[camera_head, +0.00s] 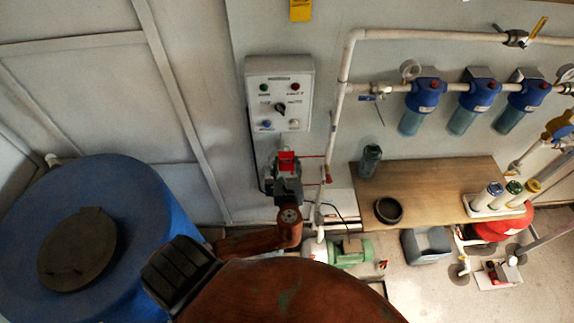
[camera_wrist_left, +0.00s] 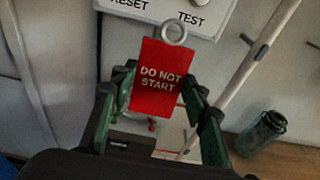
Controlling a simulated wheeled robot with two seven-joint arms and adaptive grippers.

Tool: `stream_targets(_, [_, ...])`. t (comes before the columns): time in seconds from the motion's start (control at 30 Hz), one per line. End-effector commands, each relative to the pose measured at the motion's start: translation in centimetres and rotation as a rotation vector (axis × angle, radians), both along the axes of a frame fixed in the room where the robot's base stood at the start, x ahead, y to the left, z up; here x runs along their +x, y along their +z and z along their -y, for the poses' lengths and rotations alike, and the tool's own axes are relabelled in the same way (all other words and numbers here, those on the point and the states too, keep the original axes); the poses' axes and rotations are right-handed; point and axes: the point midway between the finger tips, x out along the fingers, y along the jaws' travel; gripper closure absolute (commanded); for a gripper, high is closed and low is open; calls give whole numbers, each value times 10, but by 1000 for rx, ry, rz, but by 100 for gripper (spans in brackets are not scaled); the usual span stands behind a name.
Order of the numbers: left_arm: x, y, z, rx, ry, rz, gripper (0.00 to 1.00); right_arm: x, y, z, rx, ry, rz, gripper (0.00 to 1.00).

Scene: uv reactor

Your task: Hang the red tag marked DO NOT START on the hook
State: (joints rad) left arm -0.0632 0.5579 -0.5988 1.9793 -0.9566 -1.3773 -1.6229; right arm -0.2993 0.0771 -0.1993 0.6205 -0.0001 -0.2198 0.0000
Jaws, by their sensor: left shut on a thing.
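The red tag (camera_wrist_left: 158,88) reads DO NOT START in the left wrist view, facing the camera, with a pale metal ring (camera_wrist_left: 174,32) at its top. It also shows as a small red patch in the head view (camera_head: 287,160). My left gripper (camera_head: 286,174) is shut on the tag. Its green fingers stand on either side of the tag in the left wrist view. The tag is held upright just below the control panel (camera_head: 279,82). I cannot make out the hook with certainty in either view. My right gripper is not in view.
A white pipe (camera_head: 340,110) rises right of the tag. A wooden bench (camera_head: 440,181) with a dark green bottle (camera_head: 370,161) and a dark bowl (camera_head: 388,211) stands to the right. A green pump (camera_head: 350,252) is below, a blue tank (camera_head: 130,190) left. Blue filters (camera_head: 424,96) hang upper right.

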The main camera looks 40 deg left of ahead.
Motion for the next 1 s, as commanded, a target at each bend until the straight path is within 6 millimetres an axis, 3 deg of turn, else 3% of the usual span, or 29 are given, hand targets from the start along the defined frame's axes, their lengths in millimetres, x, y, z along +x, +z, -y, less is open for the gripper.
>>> stream_targets(0.1, [-24, -18, 1, -6, 14, -9, 74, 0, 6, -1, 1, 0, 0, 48])
stream_targets(0.3, [-36, -29, 3, -8, 17, -7, 74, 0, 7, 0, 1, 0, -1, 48])
stream_targets(1.0, [-10, -33, -21, -7, 19, -7, 74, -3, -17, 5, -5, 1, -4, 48])
